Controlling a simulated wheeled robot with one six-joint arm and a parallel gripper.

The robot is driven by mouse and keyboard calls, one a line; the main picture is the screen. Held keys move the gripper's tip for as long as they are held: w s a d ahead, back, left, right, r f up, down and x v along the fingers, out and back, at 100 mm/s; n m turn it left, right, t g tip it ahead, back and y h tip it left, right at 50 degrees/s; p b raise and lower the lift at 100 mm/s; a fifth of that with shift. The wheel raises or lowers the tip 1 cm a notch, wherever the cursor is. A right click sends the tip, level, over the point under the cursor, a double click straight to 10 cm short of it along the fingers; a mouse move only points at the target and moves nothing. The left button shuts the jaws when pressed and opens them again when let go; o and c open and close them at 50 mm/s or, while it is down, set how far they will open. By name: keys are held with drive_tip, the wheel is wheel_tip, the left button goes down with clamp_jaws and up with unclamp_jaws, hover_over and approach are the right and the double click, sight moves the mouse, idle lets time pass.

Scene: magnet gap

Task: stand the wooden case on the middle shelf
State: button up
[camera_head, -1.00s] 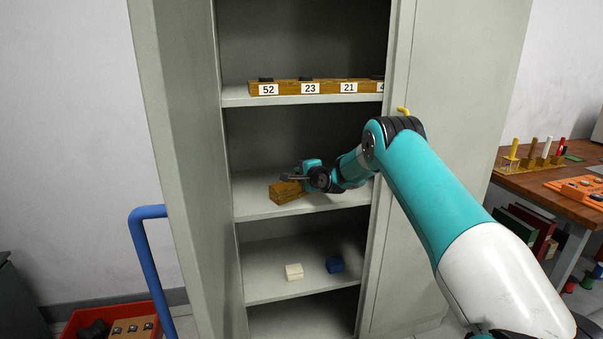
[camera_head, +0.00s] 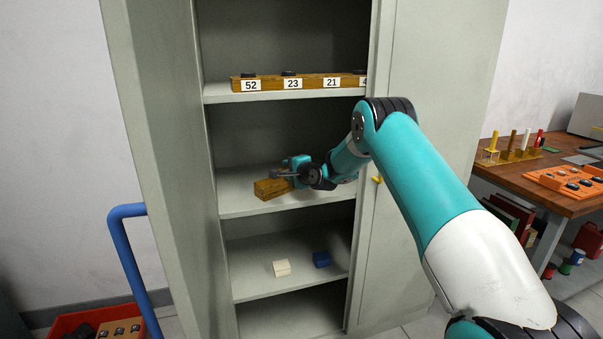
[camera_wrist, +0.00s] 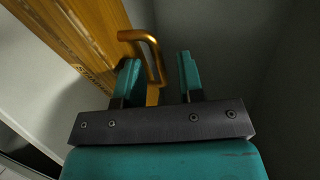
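The wooden case (camera_head: 273,189) is on the middle shelf (camera_head: 240,207) of the grey cabinet, toward its left and near the front edge. It looks long and low there, with its underside appearing to touch the shelf. My gripper (camera_head: 277,174) is at the case's right end, by its upper part. In the wrist view the case (camera_wrist: 75,35) fills the upper left. Its brass handle (camera_wrist: 150,48) reaches between my two fingers (camera_wrist: 160,78), which stand apart with a gap beside the handle. The far side of the case is hidden.
The shelf above holds a wooden block row with number labels (camera_head: 310,83). The shelf below holds a white block (camera_head: 282,268) and a blue block (camera_head: 321,259). A blue rail (camera_head: 122,260) stands left of the cabinet, and a workbench (camera_head: 540,190) stands at the right.

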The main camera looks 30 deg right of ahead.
drive_tip(key=v, duration=0.9)
drive_tip(key=s+a+r+n+g+y, duration=0.35)
drive_tip(key=s+a+n, duration=0.25)
drive_tip(key=a, duration=0.6)
drive_tip(key=s+a+r+n+g+y, duration=0.3)
drive_tip(key=s+a+r+n, duration=0.3)
drive_tip(key=a, duration=0.7)
drive_tip(key=s+a+n+g, duration=0.2)
drive_tip(key=s+n+g, duration=0.1)
drive_tip(key=s, duration=0.7)
drive_tip(key=s+a+n+g+h, duration=0.1)
drive_tip(key=s+n, duration=0.4)
drive_tip(key=s, duration=0.6)
drive_tip(key=s+a+n+g+h, duration=0.1)
drive_tip(key=s+a+n+g, duration=0.3)
drive_tip(key=s, duration=0.7)
drive_tip(key=shift+f+n+g+b, duration=0.3)
drive_tip(key=shift+n+g+b, duration=0.05)
drive_tip(key=shift+n+g, duration=0.25)
